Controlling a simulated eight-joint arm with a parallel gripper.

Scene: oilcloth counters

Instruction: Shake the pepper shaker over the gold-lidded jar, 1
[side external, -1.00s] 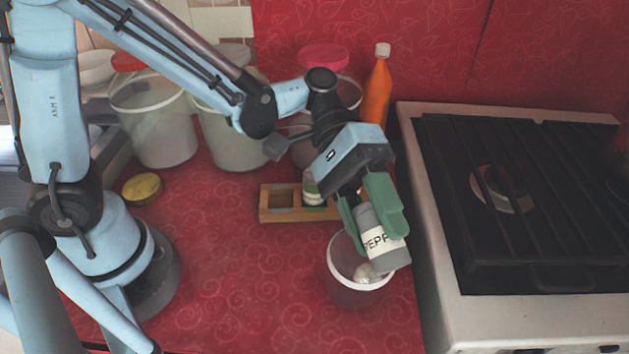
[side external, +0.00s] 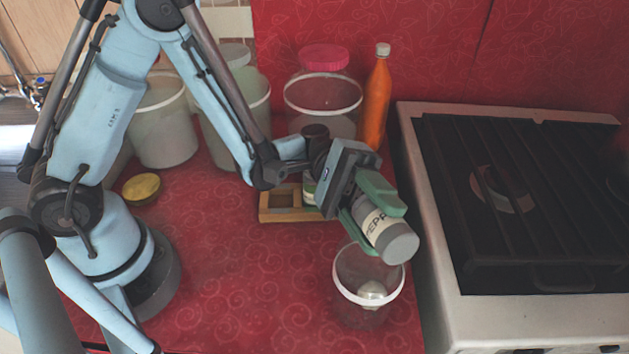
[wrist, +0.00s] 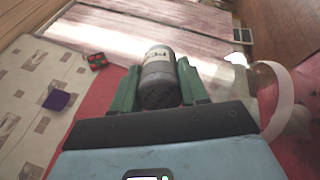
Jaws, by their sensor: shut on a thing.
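My gripper (side external: 384,229), with green fingers, is shut on the pepper shaker (side external: 375,222), grey with a pale label reading "PEPP". The shaker is tilted, its grey end pointing down and right, above the far rim of an open clear jar (side external: 340,288). It shows between the fingers in the wrist view (wrist: 158,72). The jar has a white rim and a pale lump (side external: 371,291) inside. A round gold-yellow lid (side external: 141,187) lies apart on the counter at left; I cannot tell for sure that it belongs to this jar. No falling pepper is visible.
A wooden rack (side external: 279,204) with square holes stands behind the jar, partly behind my gripper. Large tubs, a pink-lidded jar (side external: 323,100) and an orange bottle (side external: 377,102) line the back. A stove (side external: 424,250) borders the right. The red counter left of the jar is clear.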

